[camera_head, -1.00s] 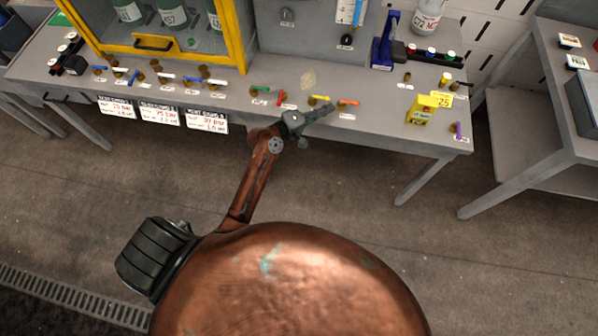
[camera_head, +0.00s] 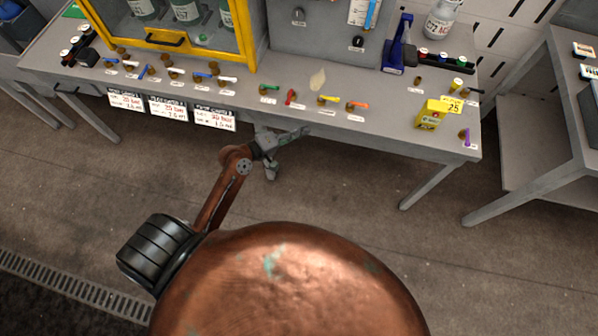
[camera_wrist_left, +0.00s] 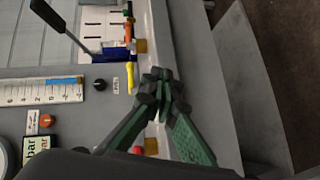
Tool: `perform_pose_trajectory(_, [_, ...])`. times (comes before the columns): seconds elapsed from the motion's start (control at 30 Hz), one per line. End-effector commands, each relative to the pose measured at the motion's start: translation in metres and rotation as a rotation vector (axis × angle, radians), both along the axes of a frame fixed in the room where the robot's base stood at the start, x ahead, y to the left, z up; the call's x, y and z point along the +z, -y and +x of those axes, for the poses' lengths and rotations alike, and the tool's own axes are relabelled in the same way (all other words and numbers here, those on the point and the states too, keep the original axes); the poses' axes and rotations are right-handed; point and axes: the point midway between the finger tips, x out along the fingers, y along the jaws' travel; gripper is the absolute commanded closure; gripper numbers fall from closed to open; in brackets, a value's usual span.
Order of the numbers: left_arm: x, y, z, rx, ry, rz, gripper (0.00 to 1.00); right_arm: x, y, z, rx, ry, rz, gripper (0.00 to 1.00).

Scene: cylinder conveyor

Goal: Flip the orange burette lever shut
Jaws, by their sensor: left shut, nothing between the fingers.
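The orange lever (camera_head: 359,104) sits on a brass valve along the front of the grey bench, right of the yellow lever (camera_head: 328,98). It points sideways, to the right. In the left wrist view the orange lever (camera_wrist_left: 128,32) is near the top, above the yellow lever (camera_wrist_left: 130,78) and apart from the fingers. My left gripper (camera_head: 306,131) is shut and empty, in front of the bench edge, left of and nearer to me than the orange lever. Its closed fingertips show in the left wrist view (camera_wrist_left: 158,76). My right gripper is not in view.
A red lever (camera_head: 290,96) and a green lever (camera_head: 268,88) stand left of the yellow one. A yellow box (camera_head: 430,114) and a purple lever (camera_head: 466,137) are to the right. A blue stand (camera_head: 400,45) rises behind. The floor before the bench is clear.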

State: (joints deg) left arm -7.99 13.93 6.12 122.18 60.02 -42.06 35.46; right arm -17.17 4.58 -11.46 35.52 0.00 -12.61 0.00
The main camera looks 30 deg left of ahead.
Motion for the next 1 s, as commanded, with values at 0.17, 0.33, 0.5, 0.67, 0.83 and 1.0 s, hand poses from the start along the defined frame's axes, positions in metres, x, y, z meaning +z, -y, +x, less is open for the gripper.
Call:
perform_pose_trajectory(0.17, [-0.037, 0.005, -0.012, -0.013, -0.025, 0.063, 1.00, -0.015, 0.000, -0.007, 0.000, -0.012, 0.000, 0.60])
perform_pose_trajectory(0.33, [-0.067, 0.009, -0.024, -0.028, -0.046, 0.122, 1.00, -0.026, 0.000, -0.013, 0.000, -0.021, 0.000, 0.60])
perform_pose_trajectory(0.5, [-0.096, 0.014, -0.036, -0.045, -0.066, 0.182, 1.00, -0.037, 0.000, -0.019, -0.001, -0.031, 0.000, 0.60])
perform_pose_trajectory(0.67, [-0.124, 0.017, -0.049, -0.063, -0.086, 0.236, 1.00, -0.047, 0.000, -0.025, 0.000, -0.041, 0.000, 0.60])
perform_pose_trajectory(0.83, [-0.150, 0.021, -0.062, -0.083, -0.106, 0.291, 1.00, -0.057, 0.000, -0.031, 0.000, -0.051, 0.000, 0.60])
perform_pose_trajectory(1.0, [-0.165, 0.023, -0.070, -0.098, -0.116, 0.329, 1.00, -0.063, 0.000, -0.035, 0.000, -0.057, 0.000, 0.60])
